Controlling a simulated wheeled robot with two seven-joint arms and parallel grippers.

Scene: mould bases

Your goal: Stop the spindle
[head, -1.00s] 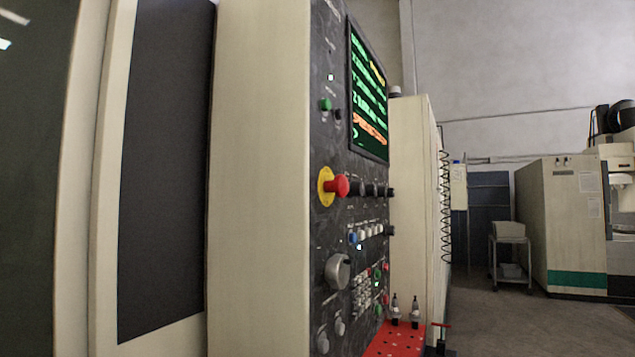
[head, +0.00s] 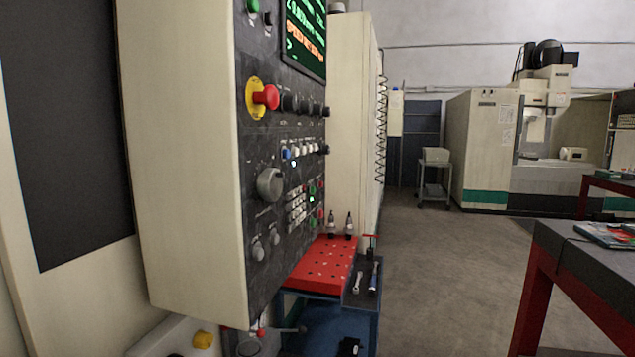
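The machine's control panel (head: 262,190) stands at the left of the head view, seen at a steep angle. It carries a red emergency-stop knob on a yellow disc (head: 254,98), a grey rotary dial (head: 270,184), and a block of small buttons, some green and red (head: 311,188). The screen (head: 305,30) shows green and orange text, too slanted to read. Which button governs the spindle cannot be told. The spindle itself is not in view. Neither of my grippers is in view.
A red perforated tray (head: 322,264) with two tool holders sits on a blue cart below the panel. A dark-topped bench with red legs (head: 540,290) stands at the right. Another milling machine (head: 500,150) and a small trolley (head: 434,178) are behind. The floor between is clear.

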